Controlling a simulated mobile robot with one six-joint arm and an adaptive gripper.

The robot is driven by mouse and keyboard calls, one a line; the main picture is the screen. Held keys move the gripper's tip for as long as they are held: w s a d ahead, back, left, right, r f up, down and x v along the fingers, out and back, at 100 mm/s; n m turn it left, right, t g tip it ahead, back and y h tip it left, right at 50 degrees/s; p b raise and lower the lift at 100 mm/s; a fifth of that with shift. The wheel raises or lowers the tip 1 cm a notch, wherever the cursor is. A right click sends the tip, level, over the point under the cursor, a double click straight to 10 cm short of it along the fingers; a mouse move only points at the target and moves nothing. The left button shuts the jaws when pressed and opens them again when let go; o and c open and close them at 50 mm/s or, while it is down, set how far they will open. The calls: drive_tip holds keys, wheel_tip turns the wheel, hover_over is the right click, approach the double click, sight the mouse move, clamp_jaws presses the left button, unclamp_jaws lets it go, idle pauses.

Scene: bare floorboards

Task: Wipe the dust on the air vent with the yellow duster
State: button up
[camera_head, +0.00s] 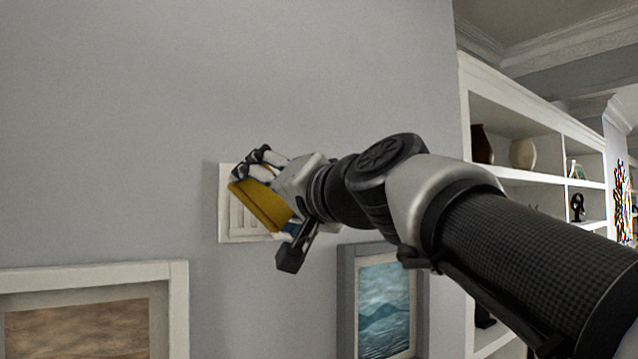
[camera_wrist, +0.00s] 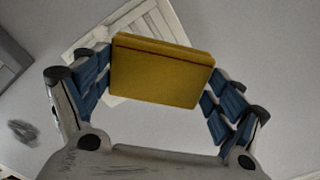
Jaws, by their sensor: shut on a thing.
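The yellow duster (camera_head: 260,204) is a flat yellow block held in my gripper (camera_head: 262,190). In the wrist view the duster (camera_wrist: 160,70) sits between the two blue-padded fingers of my gripper (camera_wrist: 160,78), which are shut on it. The white slatted air vent (camera_head: 225,205) is on the grey wall. The duster is in front of the vent and covers much of it in the head view. In the wrist view the vent (camera_wrist: 97,40) shows behind the duster, tilted in the picture. I cannot tell whether the duster touches the vent. No dust is clearly visible on the part of the vent that shows.
A white-framed picture (camera_head: 180,300) hangs at the lower left, and a grey-framed seascape (camera_head: 384,310) hangs below my arm. White shelves (camera_head: 510,105) with vases stand at the right. The wall above the vent is bare. A dark smudge (camera_wrist: 22,131) shows at the wrist view's left.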

drive_tip(key=shift+a+r, duration=0.1)
drive_tip(key=shift+r, duration=0.15)
drive_tip(key=shift+w+a, duration=0.15)
drive_tip(key=shift+p+x, duration=1.35)
drive_tip(key=shift+x, duration=1.4)
drive_tip(key=shift+p+x, duration=0.35)
drive_tip(key=shift+x, duration=0.7)
drive_tip(key=w+d+b, duration=0.2)
drive_tip(key=w+d, duration=0.5)
drive_tip(key=d, duration=0.2)
drive_tip(key=shift+d, duration=0.35)
